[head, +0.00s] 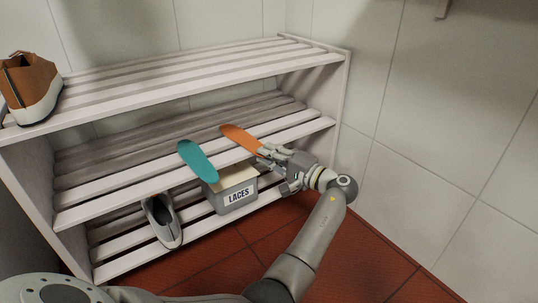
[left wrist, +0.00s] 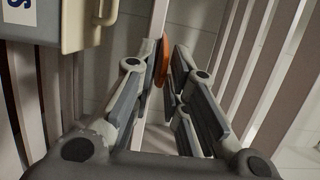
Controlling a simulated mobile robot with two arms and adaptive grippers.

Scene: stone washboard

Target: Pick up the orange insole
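The orange insole (head: 240,138) lies on the middle shelf of the rack, its near end jutting over the front edge. My left gripper (head: 268,158) is at that near end, open, with its fingers spread. In the left wrist view the insole (left wrist: 161,62) shows edge-on as a thin orange shape between the far ends of the left gripper's fingers (left wrist: 165,60). A gap shows between the fingers; whether either one touches the insole is hard to tell. My right gripper is in neither view.
A teal insole (head: 197,160) lies to the left on the same shelf (head: 120,186). Below it are a box labelled LACES (head: 237,199) and a grey shoe (head: 162,222). A brown shoe (head: 31,86) stands on the top shelf. The rack's right side panel (head: 338,100) is close by.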

